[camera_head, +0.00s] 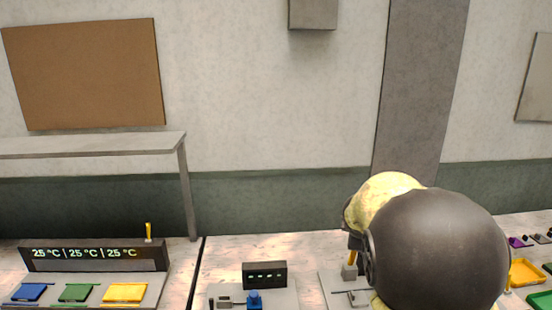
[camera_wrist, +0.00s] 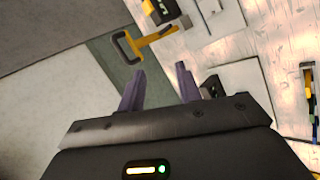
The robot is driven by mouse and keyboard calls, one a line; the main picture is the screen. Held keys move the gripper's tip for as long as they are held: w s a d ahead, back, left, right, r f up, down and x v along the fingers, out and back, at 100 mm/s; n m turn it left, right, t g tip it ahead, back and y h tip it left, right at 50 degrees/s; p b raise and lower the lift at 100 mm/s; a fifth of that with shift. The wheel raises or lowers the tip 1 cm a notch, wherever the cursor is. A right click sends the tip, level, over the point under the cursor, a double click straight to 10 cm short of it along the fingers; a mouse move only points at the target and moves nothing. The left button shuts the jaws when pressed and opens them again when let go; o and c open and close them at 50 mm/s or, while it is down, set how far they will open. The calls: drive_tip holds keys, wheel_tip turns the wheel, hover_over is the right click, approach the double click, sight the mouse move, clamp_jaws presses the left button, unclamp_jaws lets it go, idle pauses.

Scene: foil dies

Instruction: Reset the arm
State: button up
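My gripper (camera_wrist: 159,88) shows in the wrist view with its two purple fingers apart and nothing between them.
A heater-like station (camera_head: 95,259) reading 25 °C three times has blue, green and yellow plates. A small dark display (camera_head: 265,274) stands mid-table. Yellow (camera_head: 526,271) and green trays lie at right.

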drive_tip(key=s+a+f+m+g+y, duration=0.1)
drive_tip(key=s+a+f+m, duration=0.2)
drive_tip(key=s, duration=0.4)
drive_tip(key=s+a+f+m+g+y, duration=0.1)
drive_tip(key=s+a+f+m+g, duration=0.1)
drive_tip(key=s+f+m, duration=0.3)
drive_tip(key=s+a+f+m+g+y, duration=0.1)
drive_tip(key=s+a+f+m, duration=0.3)
drive_tip(key=s, duration=0.7)
drive_tip(key=shift+s+a+f+m+g+y, duration=0.2)
drive_tip(key=shift+a+f+m+g+y, duration=0.2)
drive_tip(key=shift+m+g, duration=0.25)
drive_tip(key=shift+d, duration=0.1)
